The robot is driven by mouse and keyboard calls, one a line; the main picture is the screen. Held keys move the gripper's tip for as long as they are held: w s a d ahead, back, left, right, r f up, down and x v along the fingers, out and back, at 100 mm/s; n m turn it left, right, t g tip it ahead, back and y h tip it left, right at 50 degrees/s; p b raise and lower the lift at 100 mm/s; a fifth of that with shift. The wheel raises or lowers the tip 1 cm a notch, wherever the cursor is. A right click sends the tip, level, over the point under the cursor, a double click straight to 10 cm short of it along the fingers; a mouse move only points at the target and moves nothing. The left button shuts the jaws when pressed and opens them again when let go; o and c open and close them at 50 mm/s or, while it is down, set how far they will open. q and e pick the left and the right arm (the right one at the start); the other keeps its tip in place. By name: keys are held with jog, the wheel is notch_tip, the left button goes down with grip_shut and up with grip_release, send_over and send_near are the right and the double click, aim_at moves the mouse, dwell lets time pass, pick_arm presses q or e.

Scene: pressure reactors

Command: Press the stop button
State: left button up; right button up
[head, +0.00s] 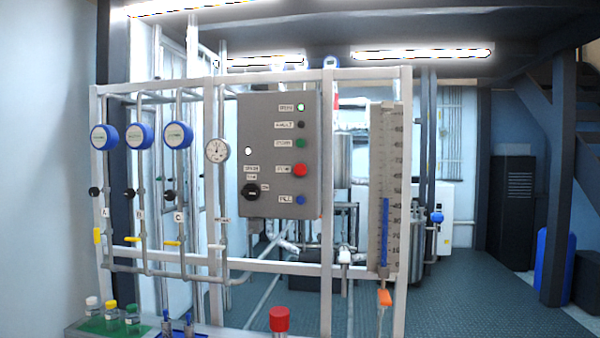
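In the head view, a grey control box (270,150) hangs on a white pipe frame near the middle. Its right side carries a column of labelled lights and buttons. The red stop button (300,170) is round and sits below the green start button (301,143) and above a blue button (300,200). A small lit green lamp (300,107) is at the top, with a dark lamp under it. A black rotary switch (251,192) is at the lower left of the box. Neither of my grippers shows, and nothing covers the stop button.
The white frame (327,260) also carries blue round gauges, a pressure dial (217,150), yellow valve handles and a graduated level tube (384,190). Below are capped bottles on a green tray (90,326) and a red cap (279,318). Open floor lies to the right.

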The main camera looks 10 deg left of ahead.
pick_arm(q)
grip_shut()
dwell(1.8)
